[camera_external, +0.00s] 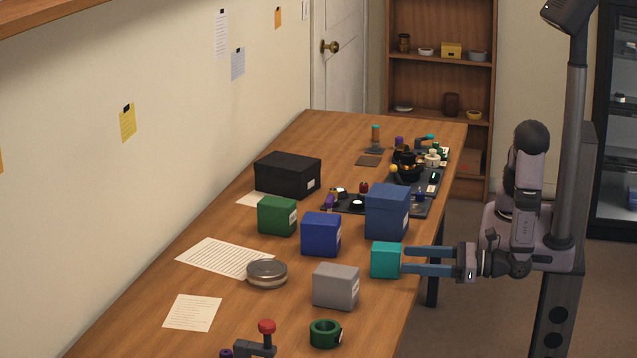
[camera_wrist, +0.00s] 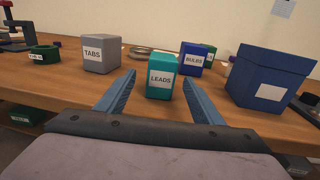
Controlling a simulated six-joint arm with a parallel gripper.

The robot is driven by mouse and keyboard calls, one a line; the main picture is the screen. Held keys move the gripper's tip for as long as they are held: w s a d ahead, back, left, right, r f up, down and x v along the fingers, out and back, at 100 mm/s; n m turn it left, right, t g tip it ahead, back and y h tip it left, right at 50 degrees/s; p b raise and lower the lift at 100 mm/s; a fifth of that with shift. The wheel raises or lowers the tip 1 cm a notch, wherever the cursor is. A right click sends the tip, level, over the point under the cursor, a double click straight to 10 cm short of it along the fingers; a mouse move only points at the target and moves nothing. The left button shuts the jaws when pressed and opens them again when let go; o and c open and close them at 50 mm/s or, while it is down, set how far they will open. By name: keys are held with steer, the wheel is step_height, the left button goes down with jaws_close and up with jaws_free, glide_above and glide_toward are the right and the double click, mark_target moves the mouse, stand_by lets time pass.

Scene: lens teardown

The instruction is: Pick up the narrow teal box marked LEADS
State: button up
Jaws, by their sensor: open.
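The narrow teal box marked LEADS (camera_wrist: 160,77) stands upright on the wooden table near its edge, its label facing my gripper in the wrist view. It also shows in the external view (camera_external: 385,260), just left of my fingertips. My gripper (camera_external: 404,261) is level and low, with its blue fingers pointing at the box. In the wrist view my gripper (camera_wrist: 158,80) is open, one finger to each side of the teal box, with visible gaps between fingers and box. I cannot tell how far the fingertips reach along its sides.
A grey TABS box (camera_wrist: 101,54) stands to the left and a large lidded blue box (camera_wrist: 265,78) close on the right. A blue BULBS box (camera_wrist: 191,59) is behind. A green ring (camera_external: 325,334), a round tin (camera_external: 267,273) and a black box (camera_external: 287,175) are farther off.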

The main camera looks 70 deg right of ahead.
mark_target(386, 258)
steer(key=shift+w+a+p, duration=0.15)
steer(key=shift+w+p, duration=0.25)
steer(key=shift+w, duration=1.4)
steer(key=shift+w+a+p, duration=0.1)
steer(key=shift+w+p, duration=0.25)
steer(key=shift+w, duration=1.45)
steer(key=c, duration=1.2)
